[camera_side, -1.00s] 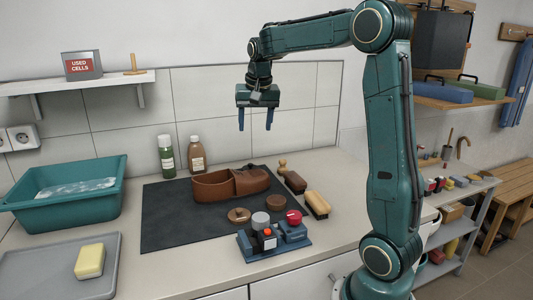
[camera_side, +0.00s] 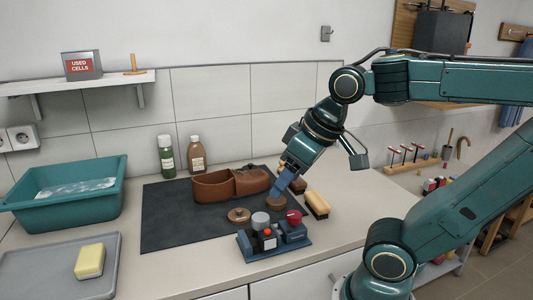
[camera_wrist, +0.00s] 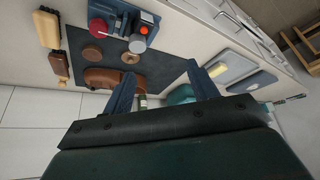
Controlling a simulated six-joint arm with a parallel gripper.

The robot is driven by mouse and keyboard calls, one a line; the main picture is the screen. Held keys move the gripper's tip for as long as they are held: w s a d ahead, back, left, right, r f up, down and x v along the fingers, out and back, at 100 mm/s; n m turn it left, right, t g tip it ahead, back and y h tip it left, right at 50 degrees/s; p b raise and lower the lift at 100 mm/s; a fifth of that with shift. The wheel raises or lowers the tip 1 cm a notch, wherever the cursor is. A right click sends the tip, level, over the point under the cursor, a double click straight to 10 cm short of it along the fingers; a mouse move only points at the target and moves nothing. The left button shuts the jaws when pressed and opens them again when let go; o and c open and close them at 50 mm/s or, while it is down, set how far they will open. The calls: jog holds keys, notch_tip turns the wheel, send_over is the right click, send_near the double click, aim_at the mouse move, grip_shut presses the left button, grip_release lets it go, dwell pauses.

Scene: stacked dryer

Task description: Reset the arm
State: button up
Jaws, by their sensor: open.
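My gripper (camera_side: 281,189) is tilted, with its blue fingers pointing down and left over the right part of the dark mat (camera_side: 170,225). In the side view it overlaps the right end of a brown leather item (camera_side: 212,186); I cannot tell the gap between them. In the wrist view my gripper (camera_wrist: 162,82) has its two fingers spread wide, with nothing held between them. The brown leather item (camera_wrist: 100,78) appears beyond the left finger there, partly hidden.
A blue caddy (camera_side: 245,247) with a red-topped part stands at the mat's front edge. Brushes (camera_side: 317,205) lie right of the mat. Left are a teal basin (camera_side: 95,205) and a grey tray (camera_side: 45,275) with a yellow block (camera_side: 89,261). Two bottles (camera_side: 166,157) stand behind.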

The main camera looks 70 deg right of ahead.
jog(key=shift+s+a+f+n, duration=0.25)
jog(key=shift+s+a+f, duration=0.1)
jog(key=shift+s, duration=0.15)
jog(key=shift+s+a+f+n, duration=0.25)
jog(key=shift+s+f, duration=0.1)
jog(key=shift+s, duration=0.15)
